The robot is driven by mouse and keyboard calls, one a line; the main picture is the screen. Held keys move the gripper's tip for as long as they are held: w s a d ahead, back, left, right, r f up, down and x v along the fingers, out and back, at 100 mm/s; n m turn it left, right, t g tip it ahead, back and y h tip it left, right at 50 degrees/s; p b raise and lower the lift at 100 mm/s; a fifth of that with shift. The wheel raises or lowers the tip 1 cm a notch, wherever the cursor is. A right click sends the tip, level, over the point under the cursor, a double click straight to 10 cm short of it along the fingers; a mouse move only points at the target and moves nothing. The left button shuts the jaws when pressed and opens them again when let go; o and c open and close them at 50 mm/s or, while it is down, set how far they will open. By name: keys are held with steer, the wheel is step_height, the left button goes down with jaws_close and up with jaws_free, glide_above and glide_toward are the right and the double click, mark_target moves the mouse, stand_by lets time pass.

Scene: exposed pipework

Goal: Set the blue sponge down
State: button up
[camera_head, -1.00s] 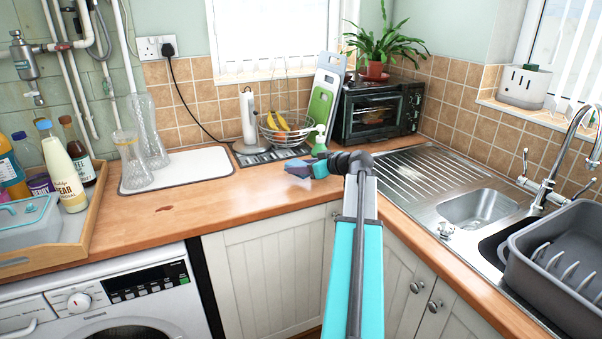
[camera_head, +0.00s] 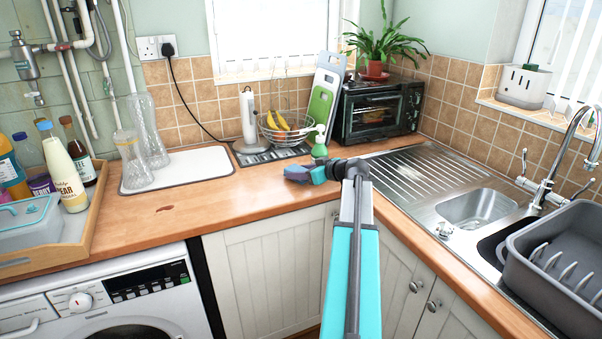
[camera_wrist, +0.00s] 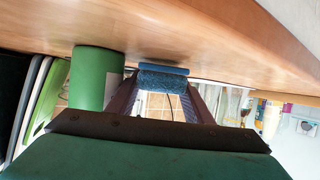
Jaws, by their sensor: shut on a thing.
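The blue sponge (camera_wrist: 163,80) shows in the wrist view between the two fingertips of my gripper (camera_wrist: 162,92). My gripper is shut on it. The wrist view is upside down, and the sponge lies right against or very close to the wooden worktop (camera_wrist: 180,35); I cannot tell whether it touches. In the head view my gripper (camera_head: 297,174) points left, low over the worktop (camera_head: 235,197) left of the sink drainer. I cannot make out the sponge clearly in that view.
A green bottle (camera_head: 319,146) stands just behind my gripper; its green body (camera_wrist: 97,78) is close beside a finger in the wrist view. A wire fruit basket (camera_head: 284,128) with bananas and a small oven (camera_head: 378,112) stand behind. The worktop to the left is clear up to the white mat (camera_head: 195,165).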

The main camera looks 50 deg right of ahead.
steer(key=shift+f, duration=0.25)
steer(key=shift+f, duration=0.15)
steer(key=o, duration=0.7)
steer(key=shift+o, duration=0.2)
steer(key=shift+r, duration=0.25)
steer(key=b+v, duration=0.1)
steer(key=v, duration=1.1)
